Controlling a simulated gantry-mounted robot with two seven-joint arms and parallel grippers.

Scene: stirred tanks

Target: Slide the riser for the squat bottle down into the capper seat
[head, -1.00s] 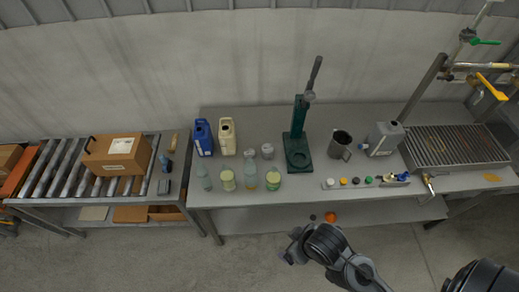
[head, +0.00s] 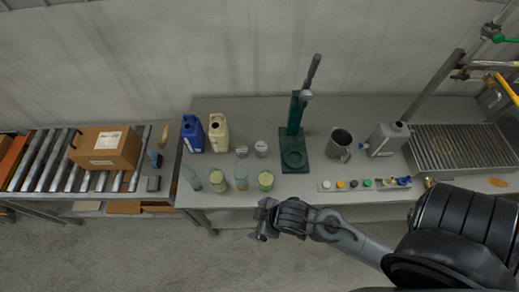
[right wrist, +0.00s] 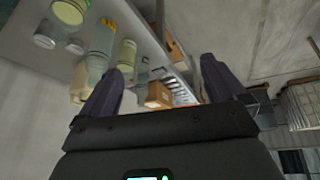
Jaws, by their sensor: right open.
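The green capper (head: 295,130) stands upright on the table, with its round seat (head: 293,152) empty in the base. Two small pale cylinders, (head: 241,152) and (head: 261,149), stand behind the bottles, left of the capper. They may be the risers; I cannot tell which is for the squat bottle. Squat yellow-green bottles (head: 265,181) and (head: 217,181) alternate with slim ones at the front edge. My right gripper (head: 262,218) is in front of the table, touching nothing I can see. In the right wrist view its fingers (right wrist: 162,85) are apart and empty. My left gripper is out of view.
A blue jug (head: 192,134) and a cream jug (head: 218,132) stand behind. A metal mug (head: 340,145), a grey can (head: 387,138) and a strip of caps (head: 365,184) are right of the capper. A box (head: 106,148) sits on the roller conveyor.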

